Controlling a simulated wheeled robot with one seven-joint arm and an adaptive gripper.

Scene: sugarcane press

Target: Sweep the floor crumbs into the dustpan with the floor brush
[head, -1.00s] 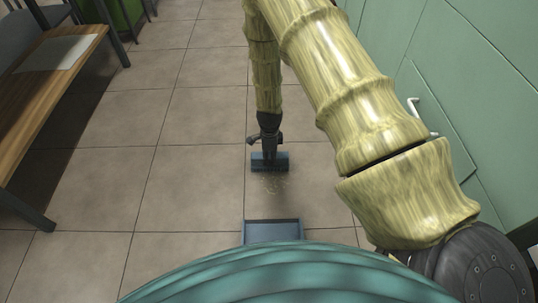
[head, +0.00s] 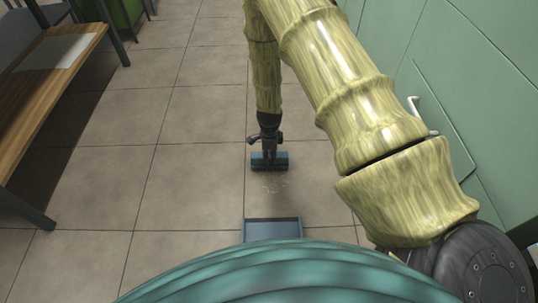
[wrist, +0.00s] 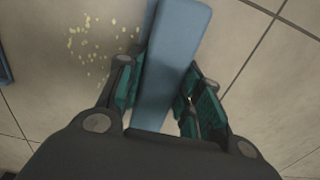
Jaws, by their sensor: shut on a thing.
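My gripper (wrist: 160,95) is shut on the blue floor brush (wrist: 178,50), with a finger on each side of it in the wrist view. In the head view the brush (head: 269,161) hangs below my gripper (head: 268,145), its wide head at or close to the floor; I cannot tell whether it touches. Pale yellow crumbs (head: 275,185) lie scattered on the tiles between the brush and the dustpan. The crumbs also show left of the brush in the wrist view (wrist: 92,40). The blue-grey dustpan (head: 272,230) lies on the floor nearer to me, its near part hidden by my body.
A wooden bench (head: 40,95) with dark metal legs and a grey sheet on it stands at the left. Green cabinets (head: 470,100) with a white handle line the right. The tiled floor left of the brush is clear.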

